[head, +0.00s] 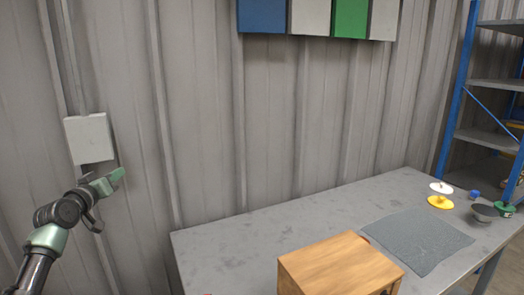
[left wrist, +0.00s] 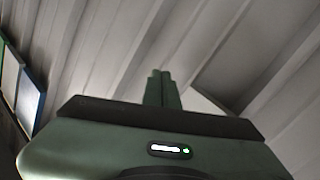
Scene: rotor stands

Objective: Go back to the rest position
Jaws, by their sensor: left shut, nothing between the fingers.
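My left gripper (head: 117,175) is raised at the left of the head view, in front of the corrugated wall and clear of the table. Its green fingers are closed together with nothing between them. My right gripper does not show in either view.
A grey table (head: 235,240) bears a wooden box (head: 335,265) at its front and a dark mat (head: 418,240). White (head: 441,187) and yellow (head: 440,202) discs, a blue piece (head: 474,195) and a green-based stand (head: 504,209) are at the right. A blue-framed shelf (head: 490,137) stands behind.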

